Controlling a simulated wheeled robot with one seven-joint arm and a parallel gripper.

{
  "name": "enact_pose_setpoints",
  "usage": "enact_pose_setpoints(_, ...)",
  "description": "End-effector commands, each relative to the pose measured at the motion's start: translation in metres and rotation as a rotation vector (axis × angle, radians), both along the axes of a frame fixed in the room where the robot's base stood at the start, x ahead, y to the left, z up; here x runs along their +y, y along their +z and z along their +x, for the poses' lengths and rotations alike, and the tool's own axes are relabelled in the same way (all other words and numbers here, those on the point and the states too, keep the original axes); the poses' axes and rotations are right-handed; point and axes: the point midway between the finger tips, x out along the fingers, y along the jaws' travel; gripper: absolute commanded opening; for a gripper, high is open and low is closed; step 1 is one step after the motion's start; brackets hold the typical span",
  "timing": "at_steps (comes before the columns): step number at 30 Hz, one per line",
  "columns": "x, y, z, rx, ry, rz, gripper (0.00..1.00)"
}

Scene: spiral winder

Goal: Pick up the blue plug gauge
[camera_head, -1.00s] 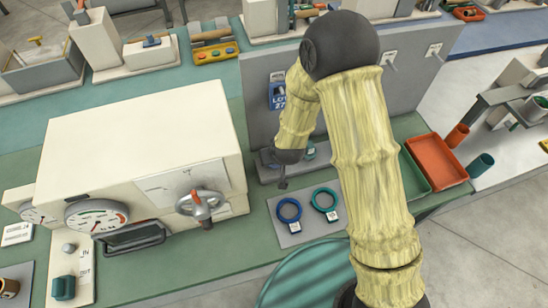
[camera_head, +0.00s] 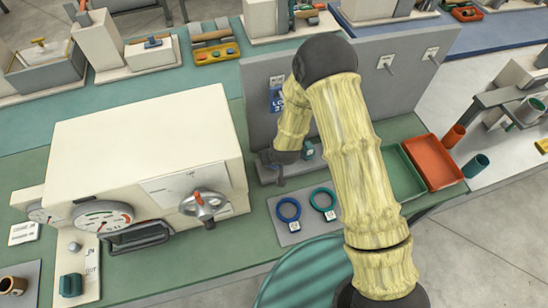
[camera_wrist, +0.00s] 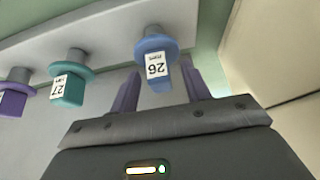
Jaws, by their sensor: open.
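The blue plug gauge (camera_wrist: 153,46) shows in the wrist view, with a flange and a white label reading 26. It stands on a pale grey rack. My gripper (camera_wrist: 161,70) is open, with one finger on either side of the gauge's labelled handle; I cannot tell if either touches it. In the head view my gripper (camera_head: 281,181) is small and dark at the rack, and the blue gauge is hidden or not distinguishable there. A teal plug gauge (camera_wrist: 68,84) labelled 27 and a purple one (camera_wrist: 13,98) stand beside it.
A blue ring (camera_head: 289,210) and a teal ring (camera_head: 323,199) lie on a grey mat before the rack. A cream machine (camera_head: 140,150) with dials is on the left, a grey upright panel (camera_head: 350,90) behind. Green and red trays (camera_head: 432,162) are right.

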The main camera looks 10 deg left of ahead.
Motion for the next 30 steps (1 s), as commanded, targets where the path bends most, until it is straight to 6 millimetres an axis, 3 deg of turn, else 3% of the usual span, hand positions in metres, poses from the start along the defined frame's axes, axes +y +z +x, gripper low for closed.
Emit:
enact_pose_setpoints(19,0.0020,-0.0067,0.0030,0.000,0.000,0.000,0.47)
enact_pose_setpoints(20,0.0020,-0.0067,0.0030,0.000,0.000,0.000,0.45)
enact_pose_setpoints(27,0.0019,-0.0066,0.0030,0.000,0.000,0.000,0.00)
enact_pose_setpoints(30,0.0020,-0.0065,0.0031,-0.001,0.000,0.001,0.00)
